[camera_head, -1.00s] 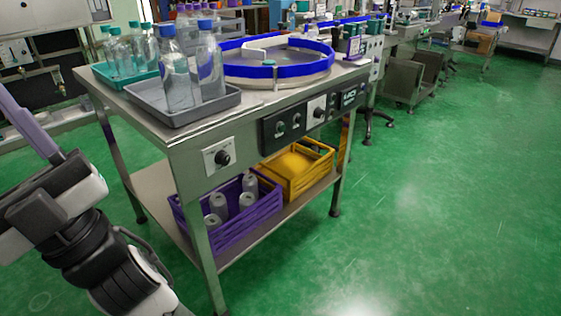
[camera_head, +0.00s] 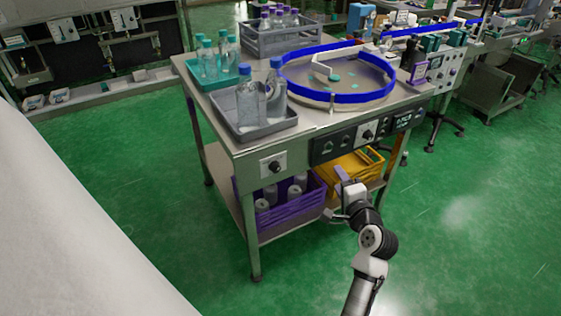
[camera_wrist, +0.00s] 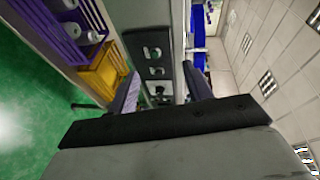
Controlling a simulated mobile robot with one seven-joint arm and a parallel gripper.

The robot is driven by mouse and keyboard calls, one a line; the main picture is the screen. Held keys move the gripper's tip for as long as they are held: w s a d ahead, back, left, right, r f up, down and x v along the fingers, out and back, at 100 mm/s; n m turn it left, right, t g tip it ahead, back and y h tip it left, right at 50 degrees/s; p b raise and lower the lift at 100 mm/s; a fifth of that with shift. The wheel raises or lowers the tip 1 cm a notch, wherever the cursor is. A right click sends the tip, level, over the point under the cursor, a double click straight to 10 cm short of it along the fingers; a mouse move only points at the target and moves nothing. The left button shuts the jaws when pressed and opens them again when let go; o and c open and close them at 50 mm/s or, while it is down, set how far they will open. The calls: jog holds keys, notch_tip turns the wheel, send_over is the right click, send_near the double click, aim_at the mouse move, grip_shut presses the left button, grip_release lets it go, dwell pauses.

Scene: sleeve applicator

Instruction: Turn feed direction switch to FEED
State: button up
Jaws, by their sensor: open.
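A workbench (camera_head: 205,137) carries rotary controls on its front face. One black knob on a pale plate (camera_head: 273,166) is at the left. A black panel (camera_head: 335,145) to its right holds small round controls, another knob on a white plate (camera_head: 368,131) and a lit display (camera_head: 405,121). Labels are too small to read, so I cannot tell which knob is the feed direction switch. My gripper (camera_head: 341,180) is in front of the bench, below the black panel. In the wrist view my gripper (camera_wrist: 163,90) is open and empty, its fingers apart with the panel (camera_wrist: 163,45) beyond.
The bench top holds a grey tray (camera_head: 238,134) with bottles, a teal tray (camera_head: 196,80) and a blue-rimmed turntable (camera_head: 290,94). A purple crate (camera_head: 290,213) and a yellow crate (camera_head: 368,165) sit on the lower shelf. Green floor (camera_head: 470,250) is clear at right.

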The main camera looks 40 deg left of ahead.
aim_at(277, 170)
jog(key=s+a+f+m+g+y, duration=0.3)
jog(key=s+a+f+m+y, duration=0.1)
jog(key=s+a+f+m, duration=0.25)
jog(key=shift+m, duration=0.25)
jog(key=x, duration=0.4)
jog(key=p+x, duration=0.1)
jog(key=x, duration=0.4)
jog(key=s+p+x, duration=0.1)
jog(key=x, duration=0.3)
jog(key=shift+w+a, duration=0.2)
jog(key=shift+a, duration=0.3)
jog(key=c, duration=1)
jog(key=shift+o, duration=0.2)
jog(key=shift+f, duration=0.1)
